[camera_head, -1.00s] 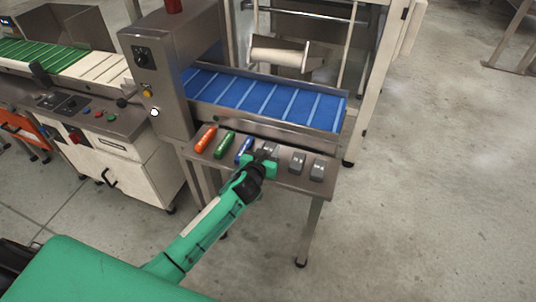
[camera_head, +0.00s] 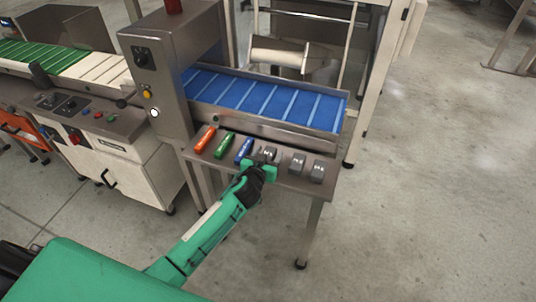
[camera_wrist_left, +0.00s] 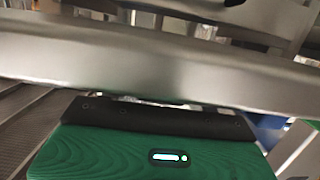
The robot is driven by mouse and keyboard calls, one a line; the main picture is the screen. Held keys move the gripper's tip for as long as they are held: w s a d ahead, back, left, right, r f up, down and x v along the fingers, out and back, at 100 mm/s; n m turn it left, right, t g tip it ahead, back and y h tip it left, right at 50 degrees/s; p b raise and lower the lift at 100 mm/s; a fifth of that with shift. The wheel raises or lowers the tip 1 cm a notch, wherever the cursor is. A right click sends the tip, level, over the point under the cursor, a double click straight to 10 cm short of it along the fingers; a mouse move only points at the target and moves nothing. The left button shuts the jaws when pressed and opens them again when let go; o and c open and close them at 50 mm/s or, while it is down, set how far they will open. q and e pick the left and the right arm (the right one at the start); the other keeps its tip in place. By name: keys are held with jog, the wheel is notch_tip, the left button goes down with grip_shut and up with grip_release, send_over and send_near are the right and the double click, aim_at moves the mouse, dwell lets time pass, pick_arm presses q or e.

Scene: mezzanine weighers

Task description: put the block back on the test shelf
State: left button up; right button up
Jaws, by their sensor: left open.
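The test shelf (camera_head: 230,170) is a narrow metal ledge along the near side of the blue belt. Several pieces stand in a row on it: an orange one, a green one, a blue one and three grey blocks. The leftmost grey block (camera_head: 268,153) stands just beyond my left gripper (camera_head: 264,165). That gripper is open, with its green body at the shelf's front edge. I cannot tell whether its fingers touch the block. In the left wrist view the green gripper body (camera_wrist_left: 150,150) fills the bottom, and no block shows clearly. My right gripper is out of view.
The orange piece (camera_head: 204,139), green piece (camera_head: 225,145) and blue piece (camera_head: 244,150) stand left of the gripper. Two more grey blocks, a middle one (camera_head: 297,162) and a right one (camera_head: 318,171), stand right. The blue belt (camera_head: 265,97) lies behind. Floor at right is clear.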

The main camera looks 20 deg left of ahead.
pick_arm(q)
jog(key=shift+r, duration=0.15)
jog(key=shift+s, duration=0.35)
jog(key=shift+s+r, duration=1.15)
jog(key=shift+s, duration=4.4)
jog(key=s+a+f+g, duration=0.1)
jog(key=s+f+g, duration=0.25)
jog(key=f, duration=0.45)
jog(key=s+a+f+g+y, duration=0.1)
jog(key=s+f+g, duration=0.1)
jog(key=s+f, duration=0.4)
jog(key=s+a+f+g, duration=0.1)
jog(key=s+f+g, duration=0.15)
jog(key=f, duration=0.65)
jog(key=s+d+f+g, duration=0.1)
jog(key=s+f+g, duration=0.2)
jog(key=s+f, duration=0.3)
jog(key=s+f+m+g, duration=0.1)
jog(key=s+f+g, duration=0.1)
jog(key=s+f, duration=0.4)
jog(key=s, duration=0.5)
jog(key=shift+s+d+m+g+h, duration=0.3)
jog(key=shift+s+d+g+h, duration=0.1)
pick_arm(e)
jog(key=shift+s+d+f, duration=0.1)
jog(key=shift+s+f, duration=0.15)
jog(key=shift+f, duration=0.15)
